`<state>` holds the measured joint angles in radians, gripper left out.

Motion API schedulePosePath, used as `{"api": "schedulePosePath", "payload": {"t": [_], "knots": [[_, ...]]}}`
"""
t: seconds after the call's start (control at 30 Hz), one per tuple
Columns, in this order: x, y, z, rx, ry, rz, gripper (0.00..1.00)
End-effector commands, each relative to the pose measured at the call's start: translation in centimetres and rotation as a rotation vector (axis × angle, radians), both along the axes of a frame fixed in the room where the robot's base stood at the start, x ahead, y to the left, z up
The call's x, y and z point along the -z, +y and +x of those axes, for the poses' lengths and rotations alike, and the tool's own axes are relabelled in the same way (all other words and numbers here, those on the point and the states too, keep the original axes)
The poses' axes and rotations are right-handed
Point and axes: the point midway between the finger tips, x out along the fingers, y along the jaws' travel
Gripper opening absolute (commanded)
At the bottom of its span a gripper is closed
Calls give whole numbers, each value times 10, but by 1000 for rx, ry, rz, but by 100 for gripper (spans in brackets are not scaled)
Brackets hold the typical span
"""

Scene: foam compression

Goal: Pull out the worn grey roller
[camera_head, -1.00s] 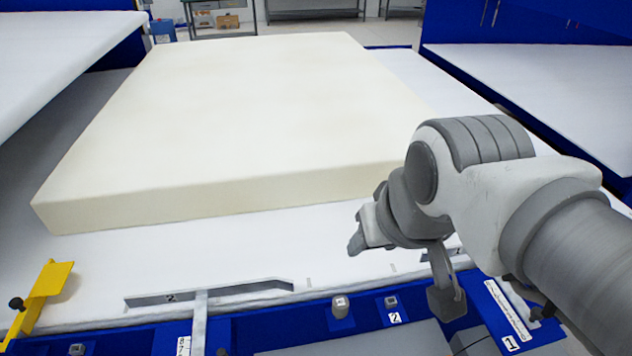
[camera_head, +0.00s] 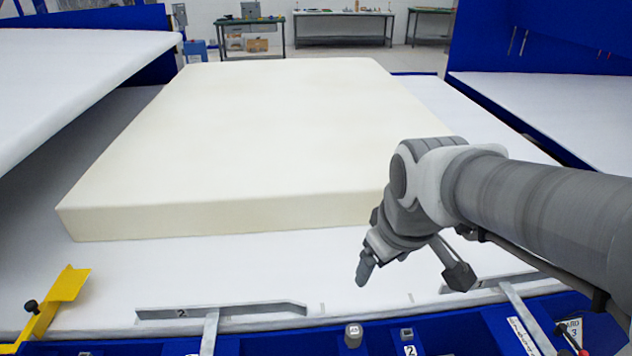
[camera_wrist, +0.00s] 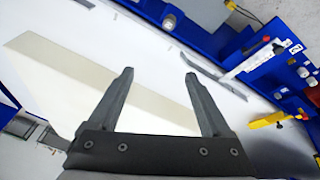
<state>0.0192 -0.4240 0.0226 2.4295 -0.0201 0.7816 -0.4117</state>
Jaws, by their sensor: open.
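No part is plainly marked as the worn grey roller, so I cannot tell which it is. A small grey cylinder (camera_head: 353,335) stands on the blue front edge in the head view, and a similar grey cylinder (camera_wrist: 170,22) sits on blue at the top of the wrist view. My gripper (camera_head: 364,270) hangs over the white bed, in front of the foam block (camera_head: 240,140). In the wrist view my gripper (camera_wrist: 159,75) shows two spread fingers with nothing between them. The pale edge of the foam block (camera_wrist: 95,85) lies beyond them.
A grey strip marked 2 (camera_head: 220,313) runs along the front of the bed. A yellow bracket (camera_head: 58,300) stands at the front left. White slanted panels (camera_head: 80,80) flank the bed. The white bed (camera_head: 250,265) is clear between block and strip.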

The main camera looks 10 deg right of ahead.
Motion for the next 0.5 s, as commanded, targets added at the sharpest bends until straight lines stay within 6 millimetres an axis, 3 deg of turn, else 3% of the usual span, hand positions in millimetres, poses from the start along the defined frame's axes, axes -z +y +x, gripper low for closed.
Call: {"api": "schedulePosePath", "payload": {"t": [0.03,0.2,0.5], "knots": [[18,-1,10,-65,35,-25,82],[68,-2,39,-319,125,-104,82],[172,-1,73,-781,262,-175,82]]}}
